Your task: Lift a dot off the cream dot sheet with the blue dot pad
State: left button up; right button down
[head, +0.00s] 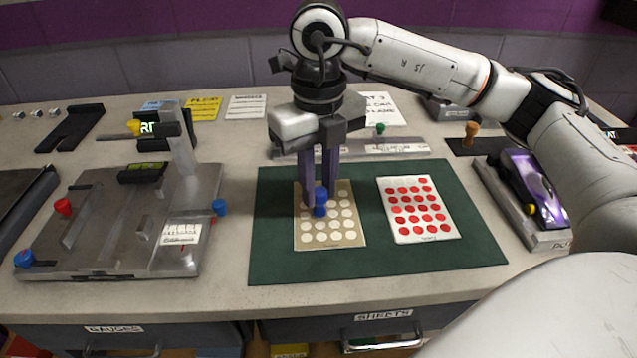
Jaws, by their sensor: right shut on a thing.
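The cream dot sheet (328,240) lies on the left half of a dark green mat (458,254), with rows of pale dots on a tan backing. The blue dot pad (320,204) is over the sheet's upper left part. My right gripper (320,193) points straight down, with its fingers shut on the pad. I cannot tell whether the pad touches the sheet, and the dots under it are hidden. My left gripper is not in view.
A sheet of red dots (418,210) lies on the mat to the right. A grey metal fixture (112,258) with red and blue knobs stands at the left. A purple car (532,187) sits in a tray at the right. The mat's front strip is clear.

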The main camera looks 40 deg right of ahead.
dwell(0.4)
jog(key=shift+r+p, duration=2.55)
jog(key=shift+r, duration=0.95)
jog(key=shift+f, duration=0.1)
